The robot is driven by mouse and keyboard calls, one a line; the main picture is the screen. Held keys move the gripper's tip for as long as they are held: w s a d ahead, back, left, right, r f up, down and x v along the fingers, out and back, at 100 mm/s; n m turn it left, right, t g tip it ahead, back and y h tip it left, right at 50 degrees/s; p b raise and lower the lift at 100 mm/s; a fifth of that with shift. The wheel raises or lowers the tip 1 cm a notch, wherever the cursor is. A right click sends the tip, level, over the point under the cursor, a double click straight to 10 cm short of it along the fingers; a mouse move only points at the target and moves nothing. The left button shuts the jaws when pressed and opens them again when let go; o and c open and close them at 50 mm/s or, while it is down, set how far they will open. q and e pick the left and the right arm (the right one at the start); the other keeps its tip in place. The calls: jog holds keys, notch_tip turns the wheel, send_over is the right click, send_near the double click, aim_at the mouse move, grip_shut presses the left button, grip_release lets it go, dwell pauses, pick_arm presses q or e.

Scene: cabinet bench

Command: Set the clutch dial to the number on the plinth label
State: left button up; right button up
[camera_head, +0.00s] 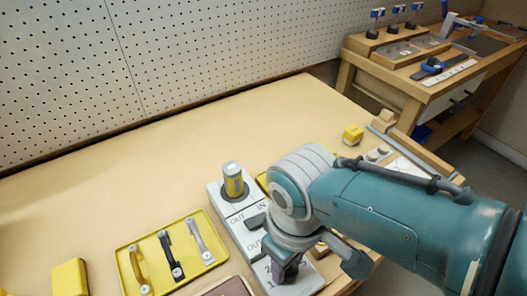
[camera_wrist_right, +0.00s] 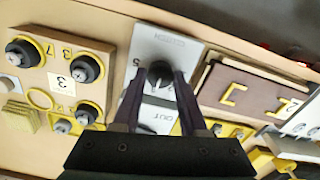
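The clutch dial (camera_wrist_right: 159,75) is a small black knob on a white plate (camera_wrist_right: 180,44) in the right wrist view. A digit 5 shows on the plate left of it. My right gripper (camera_wrist_right: 161,80) is over the dial, its two dark fingers apart on either side of it. I cannot tell whether they touch it. In the head view the right gripper (camera_head: 284,270) points down at the near end of the grey panel (camera_head: 236,232) and hides the dial. My left gripper is not in view.
The wooden block (camera_wrist_right: 45,58) beside the dial carries several black knobs. A yellow-banded cylinder (camera_head: 233,180) stands on the panel's far end. A yellow tray (camera_head: 189,272) holds three handles to the left. The bench (camera_head: 110,205) behind is clear.

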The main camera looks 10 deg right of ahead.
aim_at(287, 272)
jog(key=o, duration=0.4)
jog(key=shift+c, duration=0.2)
notch_tip(287, 272, up, 10)
jog(key=p, duration=0.5)
jog(key=s+d+r+m+t+p, duration=0.1)
jog(key=s+d+r+m+t, duration=0.3)
jog(key=s+d+r, duration=0.75)
notch_tip(287, 272, up, 34)
jog(key=s+a+p, duration=0.1)
jog(key=a+p, duration=0.1)
jog(key=p, duration=3.1)
